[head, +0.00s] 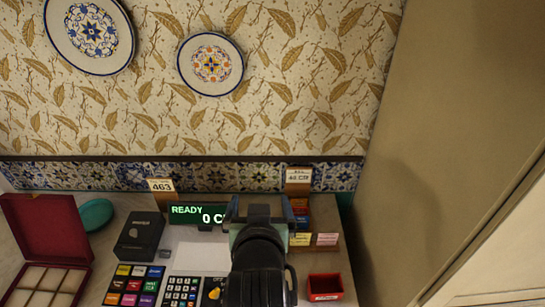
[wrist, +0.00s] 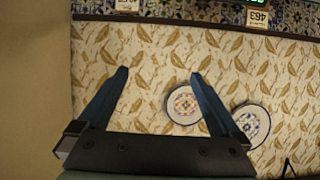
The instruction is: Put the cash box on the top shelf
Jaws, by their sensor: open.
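My gripper (head: 259,208) reaches over the counter in the head view, in front of the till display. In the wrist view my gripper (wrist: 160,76) is open, with its two blue fingers spread and nothing but patterned wall between them. I cannot tell for sure which thing is the cash box. A small red open box (head: 325,287) stands at the right of the counter. A dark box (head: 139,238) stands left of the display, apart from the gripper. No top shelf can be made out in either view.
A till keypad (head: 133,285) and a green-lit display (head: 198,215) are on the counter. An open red case with compartments (head: 45,283) and a teal object (head: 96,214) are at left. Number cards (head: 161,185) stand by the tiled wall. A tall beige panel (head: 440,120) closes the right side.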

